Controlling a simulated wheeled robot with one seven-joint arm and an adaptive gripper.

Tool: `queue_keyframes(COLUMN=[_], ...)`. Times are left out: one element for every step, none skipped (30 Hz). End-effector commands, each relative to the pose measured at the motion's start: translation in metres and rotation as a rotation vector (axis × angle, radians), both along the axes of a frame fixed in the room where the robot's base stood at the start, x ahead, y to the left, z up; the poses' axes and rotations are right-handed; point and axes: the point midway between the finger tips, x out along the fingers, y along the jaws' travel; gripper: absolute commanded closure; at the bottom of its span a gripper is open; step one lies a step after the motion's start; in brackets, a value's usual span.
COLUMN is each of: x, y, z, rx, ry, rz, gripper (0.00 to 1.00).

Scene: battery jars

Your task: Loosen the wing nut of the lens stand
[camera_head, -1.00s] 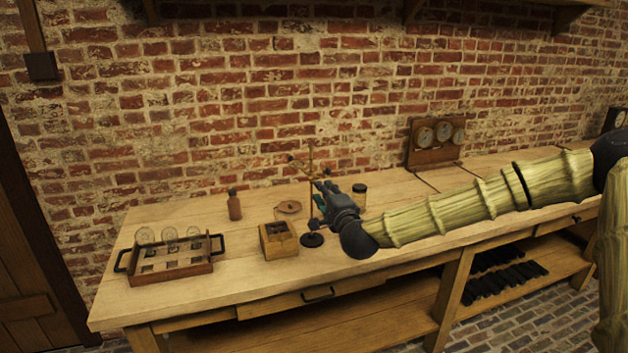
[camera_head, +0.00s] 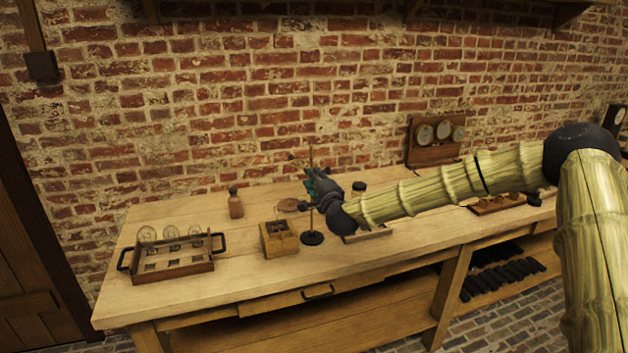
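The lens stand (camera_head: 312,238) stands upright on the bench, with a round black base and a thin brass rod. Near its top, a short crosspiece (camera_head: 297,161) reaches out to the left. My gripper (camera_head: 313,186), dark with teal at the fingers, is at the upper part of the rod, just below the crosspiece. The fingers overlap the rod in this view, so I cannot tell whether they touch it or are closed. The wing nut is hidden or too small to make out.
A wooden box (camera_head: 265,241) stands just left of the stand, with a brown bottle (camera_head: 235,204) behind it. A handled tray (camera_head: 172,272) with glass jars is at the far left. A dark-lidded jar (camera_head: 359,187) stands behind my arm. A gauge board (camera_head: 433,145) is at the wall.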

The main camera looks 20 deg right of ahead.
Motion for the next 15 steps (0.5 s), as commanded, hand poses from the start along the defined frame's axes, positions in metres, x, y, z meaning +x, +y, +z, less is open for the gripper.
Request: queue_keyframes(x=[-0.0001, -0.0001, -0.0001, -0.0002, -0.0002, -0.0002, -0.0002, -0.0002, -0.0003, -0.0003, -0.0003, -0.0003, -0.0003, -0.0003, -0.0003], y=[-0.0001, -0.0001, -0.0001, -0.0001, -0.0001, -0.0001, -0.0001, -0.0001, -0.0002, -0.0001, -0.0001, 0.0000, 0.0000, 0.0001, 0.0002], z=[0.0000, 0.0000, 0.0000, 0.0000, 0.0000, 0.0000, -0.0001, -0.0001, -0.0001, -0.0002, -0.0003, -0.0003, -0.0004, -0.0005, -0.0007], rx=[0.000, 0.000, 0.000, 0.000, 0.000, 0.000, 0.000, 0.000, 0.000, -0.001, -0.002, -0.005, -0.008, -0.013, -0.021], ry=[0.000, 0.000, 0.000, 0.000, 0.000, 0.000, 0.000, 0.000, 0.000, 0.000, 0.000, 0.000, 0.000, 0.000, -0.001], rz=[0.000, 0.000, 0.000, 0.000, 0.000, 0.000, 0.000, 0.000, 0.000, 0.000, 0.000, 0.000, 0.000, 0.000, 0.000], gripper=[0.78, 0.84, 0.91, 0.96, 1.00, 1.00, 1.00, 1.00, 1.00, 1.00, 1.00, 1.00, 1.00, 1.00, 1.00])
